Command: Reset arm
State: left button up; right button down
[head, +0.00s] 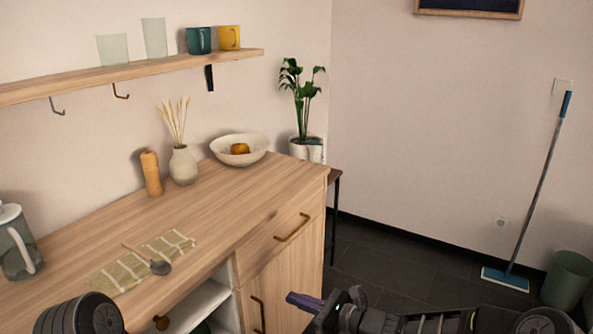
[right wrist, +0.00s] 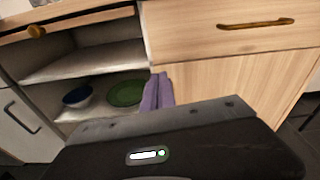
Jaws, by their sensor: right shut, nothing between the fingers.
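My right gripper (head: 297,299) comes in from the lower right in the head view, in front of the wooden cabinet's door. Its purple fingers are shut with nothing between them. They also show in the right wrist view (right wrist: 158,92), in front of the cabinet's open shelf space. The dark rounded part at the lower left of the head view is mine, but no left gripper fingers show.
The wooden cabinet (head: 262,190) carries a striped cloth with a spoon, a kettle (head: 15,245), a vase and a fruit bowl (head: 226,147). A green plate (right wrist: 126,93) and a blue bowl (right wrist: 78,97) stand inside. The floor to the right is clear up to a mop (head: 540,190) and bin.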

jog(key=s+d+f+n+g+h, duration=0.35)
jog(key=s+f+n, duration=0.35)
jog(key=s+f, duration=0.5)
jog(key=s+d+f+n+g+h, duration=0.2)
jog(key=s+f+n+g+h, duration=0.3)
jog(key=s+f, duration=0.75)
jog(key=s+d+f+n+h, duration=0.2)
jog(key=s+n, duration=0.8)
jog(key=s, duration=0.3)
notch_tip(320, 180, up, 14)
jog(key=p, duration=1.3)
jog(key=shift+w+a+f+m+t, duration=0.2)
jog(key=shift+w+a+m+t, duration=0.1)
jog(key=shift+t, duration=0.05)
jog(key=shift+y, duration=0.25)
